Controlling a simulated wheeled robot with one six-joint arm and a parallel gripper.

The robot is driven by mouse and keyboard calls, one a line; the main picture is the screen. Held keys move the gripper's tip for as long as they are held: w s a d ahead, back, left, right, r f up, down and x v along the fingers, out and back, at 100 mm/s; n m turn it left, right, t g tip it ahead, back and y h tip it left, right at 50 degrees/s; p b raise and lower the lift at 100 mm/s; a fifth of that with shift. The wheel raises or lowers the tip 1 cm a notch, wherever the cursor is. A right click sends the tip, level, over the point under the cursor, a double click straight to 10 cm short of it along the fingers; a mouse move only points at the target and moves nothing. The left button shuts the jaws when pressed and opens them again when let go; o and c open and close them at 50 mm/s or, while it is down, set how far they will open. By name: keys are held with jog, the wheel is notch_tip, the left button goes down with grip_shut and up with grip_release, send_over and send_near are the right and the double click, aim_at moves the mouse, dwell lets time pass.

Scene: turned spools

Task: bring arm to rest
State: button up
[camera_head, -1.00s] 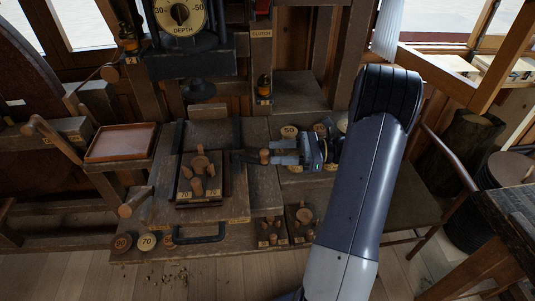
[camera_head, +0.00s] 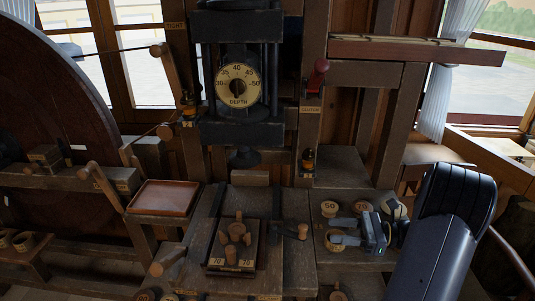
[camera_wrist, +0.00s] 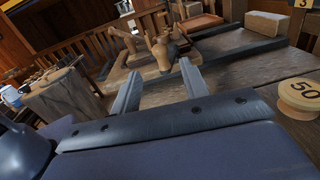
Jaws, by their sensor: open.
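My gripper (camera_head: 333,230) is at the right of the dark bench in the head view, with its arm coming in from the lower right. Its two grey fingers are apart with nothing between them, as the wrist view (camera_wrist: 160,85) also shows. A wooden knob (camera_head: 303,231) on a dark bar lies just left of the fingertips, apart from them. In the wrist view, a knob (camera_wrist: 163,55) shows beyond the fingers.
Round wooden pieces marked 50 (camera_head: 329,208) and 70 (camera_head: 362,207) stand close behind my gripper. A dark plate (camera_head: 216,263) bearing wooden pieces lies left. A red-brown tray (camera_head: 150,210) is farther left. A press with a depth dial (camera_head: 238,86) rises behind.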

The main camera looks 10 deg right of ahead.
aim_at(303, 227)
jog(key=p+x, duration=0.1)
jog(key=x, duration=0.8)
jog(key=shift+w+a+p, duration=0.1)
jog(key=shift+a+p, duration=0.3)
jog(key=shift+d, duration=0.2)
jog(key=shift+s+a+t, duration=0.2)
jog(key=shift+a+t, duration=0.1)
jog(key=shift+d, duration=0.15)
